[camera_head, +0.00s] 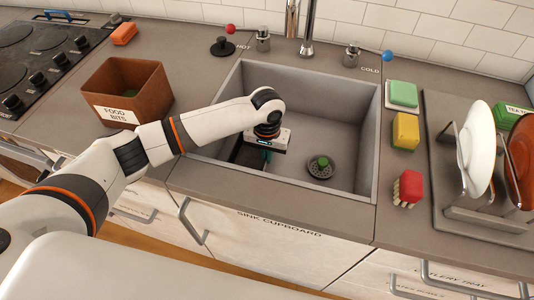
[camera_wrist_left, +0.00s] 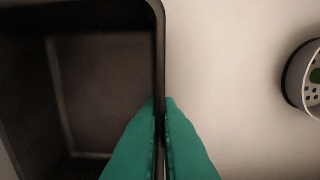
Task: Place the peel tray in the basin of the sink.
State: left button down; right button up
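The peel tray is a dark, box-shaped tray (camera_head: 243,154) in the left part of the grey sink basin (camera_head: 340,135), largely hidden under my left wrist in the head view. In the left wrist view the tray (camera_wrist_left: 100,95) fills the left side, and its inside looks empty. My left gripper (camera_head: 266,156) points down into the basin. Its green fingertips (camera_wrist_left: 162,112) are closed on either side of the tray's right wall, gripping the rim. Whether the tray's underside touches the basin floor is hidden. My right gripper is out of view.
A brown food-bits bin (camera_head: 152,90) stands left of the sink. Sponges (camera_head: 405,131), a red brush (camera_head: 408,188) and a plate rack (camera_head: 480,217) stand to the right. Taps (camera_head: 307,45) rise behind.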

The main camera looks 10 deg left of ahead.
pick_arm(q)
jog(key=shift+f, duration=0.1)
jog(key=c, duration=1.6)
grip_release()
notch_tip(320, 180, up, 12)
jog(key=shift+r, duration=0.2)
